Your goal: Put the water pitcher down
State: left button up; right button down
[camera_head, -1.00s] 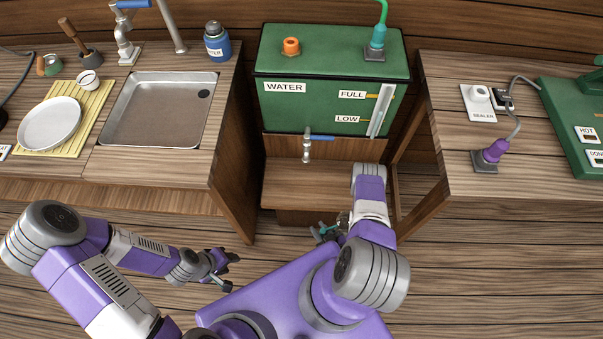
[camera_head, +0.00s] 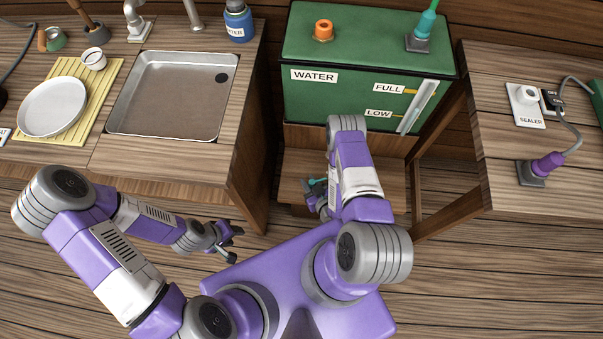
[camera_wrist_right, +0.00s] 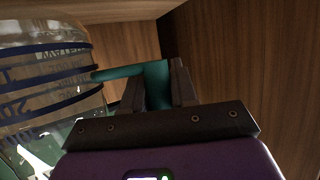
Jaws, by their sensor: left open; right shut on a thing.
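The water pitcher (camera_wrist_right: 42,75) is a clear vessel with blue bands and markings, at the left of the right wrist view. Its teal handle (camera_wrist_right: 118,73) runs into my right gripper (camera_wrist_right: 160,84), which is shut on it. In the head view only a small teal bit beside my right gripper (camera_head: 318,192) shows, over the low shelf under the water tank. My right arm hides the rest. I cannot tell whether the pitcher's base touches the shelf. My left gripper (camera_head: 230,244) is open and empty, off to the left over the floor.
The green water tank (camera_head: 350,95) stands above the low wooden shelf (camera_head: 300,163). Brown wood panels (camera_wrist_right: 235,60) rise close beside the right gripper. The sink counter (camera_head: 180,157) is at the left, and a table (camera_head: 490,150) with a sealer plug is at the right.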

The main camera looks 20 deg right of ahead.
jog(key=shift+f+b+x, duration=0.15)
jog(key=shift+b+x, duration=0.5)
jog(key=shift+x, duration=1.2)
jog(key=shift+f+b+x, duration=0.2)
jog(key=shift+b+x, duration=0.45)
jog(key=shift+x, duration=1.15)
jog(key=shift+s, duration=0.15)
jog(key=shift+f, duration=0.2)
jog(key=c, duration=0.9)
grip_release()
jog(key=shift+r, duration=0.15)
